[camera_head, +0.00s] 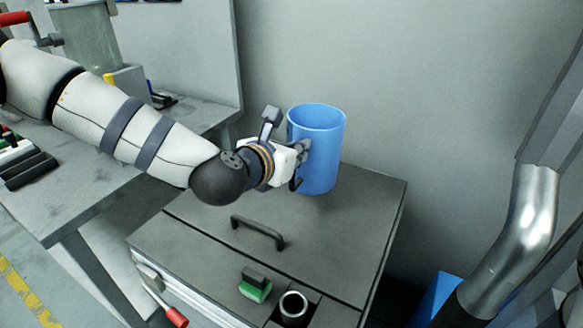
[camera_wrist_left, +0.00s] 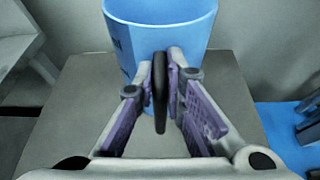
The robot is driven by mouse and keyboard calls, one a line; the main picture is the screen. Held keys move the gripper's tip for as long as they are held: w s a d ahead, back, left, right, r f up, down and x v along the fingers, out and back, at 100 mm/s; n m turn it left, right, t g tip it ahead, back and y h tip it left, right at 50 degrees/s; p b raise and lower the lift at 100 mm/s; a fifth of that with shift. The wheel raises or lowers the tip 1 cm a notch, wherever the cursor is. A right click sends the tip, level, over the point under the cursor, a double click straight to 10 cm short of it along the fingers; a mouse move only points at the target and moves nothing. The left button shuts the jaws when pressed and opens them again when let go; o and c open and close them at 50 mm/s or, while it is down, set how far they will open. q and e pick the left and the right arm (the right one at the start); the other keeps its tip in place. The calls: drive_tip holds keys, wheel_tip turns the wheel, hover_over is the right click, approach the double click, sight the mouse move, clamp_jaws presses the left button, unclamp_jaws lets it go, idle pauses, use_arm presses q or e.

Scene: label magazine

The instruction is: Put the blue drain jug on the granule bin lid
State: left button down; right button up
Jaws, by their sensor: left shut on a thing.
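The blue drain jug (camera_head: 320,150) is upright over the back part of the granule bin lid (camera_head: 335,240), a grey flat panel with a dark bar handle (camera_head: 258,233). My left gripper (camera_head: 301,153) comes in from the left and is shut on the jug's dark handle. In the left wrist view the handle (camera_wrist_left: 160,90) stands between the fingers (camera_wrist_left: 163,75), with the blue jug wall (camera_wrist_left: 165,32) behind it. The jug's base is close to the lid; I cannot tell whether it touches. My right gripper is not in view.
A green-and-dark block (camera_head: 255,287) and a round metal cup or socket (camera_head: 293,308) are at the bin's front. A grey workbench (camera_head: 75,195) stands at left. A wall is close behind the bin. A shiny pipe (camera_head: 520,225) and a blue object (camera_head: 435,298) are at right.

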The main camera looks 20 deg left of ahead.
use_arm(q)
drive_tip(key=f, duration=0.1)
drive_tip(key=w+a+f, duration=0.1)
drive_tip(key=f, duration=0.3)
drive_tip(key=shift+w+a+f+b, duration=0.2)
drive_tip(key=shift+w+a+b, duration=0.05)
drive_tip(key=shift+b, duration=0.15)
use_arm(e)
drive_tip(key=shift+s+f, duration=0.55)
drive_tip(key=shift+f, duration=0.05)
use_arm(q)
drive_tip(key=c, duration=2)
unclamp_jaws()
drive_tip(key=shift+f, duration=0.2)
drive_tip(key=shift+c, duration=0.2)
drive_tip(key=o, duration=0.4)
